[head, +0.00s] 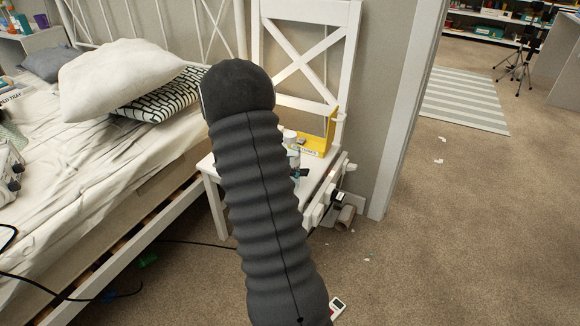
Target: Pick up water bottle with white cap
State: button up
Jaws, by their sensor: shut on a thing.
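A small bottle-like item with a white top (290,136) stands on the white chair seat, partly behind my dark ribbed arm. It is too small and covered to tell whether it is the water bottle with the white cap. My arm rises through the middle of the head view and hides part of the seat. I cannot make out my gripper or its fingers, so what it holds does not show.
A white chair (305,75) stands against the wall, with a yellow item (322,146) on its seat. A bed (60,160) with pillows fills the left. Small litter and a cable lie on the carpet. Open carpet (470,240) lies at right, past the door frame.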

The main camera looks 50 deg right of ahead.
aim_at(295, 156)
jog(key=shift+r, duration=0.1)
jog(key=shift+r, duration=0.55)
jog(key=r, duration=0.1)
jog(key=a+r, duration=0.1)
jog(key=r, duration=0.1)
jog(key=shift+s+r, duration=0.15)
jog(key=shift+r, duration=0.05)
jog(key=s+a+r+b, duration=0.1)
jog(key=s+a+r, duration=0.3)
jog(key=a, duration=0.6)
notch_tip(295, 156, up, 2)
jog(key=shift+r, duration=0.15)
